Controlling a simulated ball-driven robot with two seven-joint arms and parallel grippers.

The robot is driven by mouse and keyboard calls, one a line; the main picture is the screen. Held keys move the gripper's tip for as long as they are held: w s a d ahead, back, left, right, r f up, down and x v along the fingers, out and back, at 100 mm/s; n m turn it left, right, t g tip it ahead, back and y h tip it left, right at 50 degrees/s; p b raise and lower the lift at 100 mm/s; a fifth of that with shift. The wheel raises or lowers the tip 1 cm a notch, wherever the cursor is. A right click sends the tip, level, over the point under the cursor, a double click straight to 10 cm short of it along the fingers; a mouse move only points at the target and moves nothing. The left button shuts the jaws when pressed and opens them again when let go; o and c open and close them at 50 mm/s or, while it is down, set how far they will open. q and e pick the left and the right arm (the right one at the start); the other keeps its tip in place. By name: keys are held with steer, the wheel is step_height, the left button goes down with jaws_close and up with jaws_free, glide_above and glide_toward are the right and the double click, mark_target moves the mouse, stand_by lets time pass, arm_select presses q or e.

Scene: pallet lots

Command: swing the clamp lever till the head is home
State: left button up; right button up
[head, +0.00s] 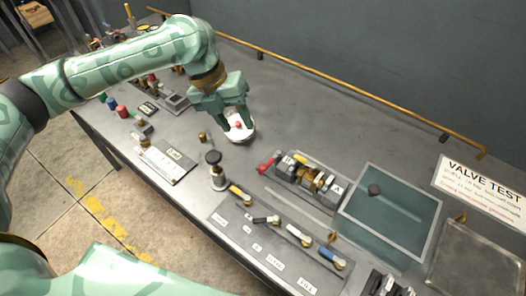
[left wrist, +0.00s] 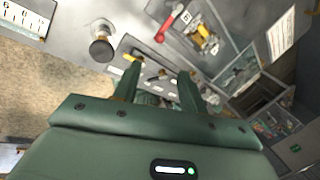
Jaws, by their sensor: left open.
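The toggle clamp (head: 310,176) is a grey and brass device on the bench, right of centre in the head view. Its red-handled lever (head: 267,163) sticks out to the left. In the left wrist view the red lever (left wrist: 172,20) and the clamp body (left wrist: 204,38) show near the top, beyond the fingers. My left gripper (head: 236,121) is open, with its fingers pointing down over a white dish, left of and apart from the lever. Whether it touches the dish I cannot tell. The clamp head's exact seating is too small to tell. My right gripper is not in view.
The white dish (head: 246,136) holds something red. A black-knobbed post (head: 216,172) stands in front of it. A panel with several small levers (head: 272,240) lies in front of the clamp, and a glass-like plate (head: 390,215) lies right. A brass rail (head: 340,84) runs along the back.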

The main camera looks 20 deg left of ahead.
arm_select(q)
steer(key=b, duration=0.2)
glide_toward(261, 166)
steer(key=b+x, duration=0.2)
steer(key=x, duration=0.6)
steer(key=shift+d+f, duration=0.1)
steer(key=shift+f, duration=0.3)
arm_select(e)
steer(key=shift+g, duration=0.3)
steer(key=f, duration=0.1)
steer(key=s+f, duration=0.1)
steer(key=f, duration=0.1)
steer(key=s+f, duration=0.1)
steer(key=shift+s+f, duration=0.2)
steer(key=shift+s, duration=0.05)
arm_select(q)
jaws_close()
steer(key=shift+r, duration=0.1)
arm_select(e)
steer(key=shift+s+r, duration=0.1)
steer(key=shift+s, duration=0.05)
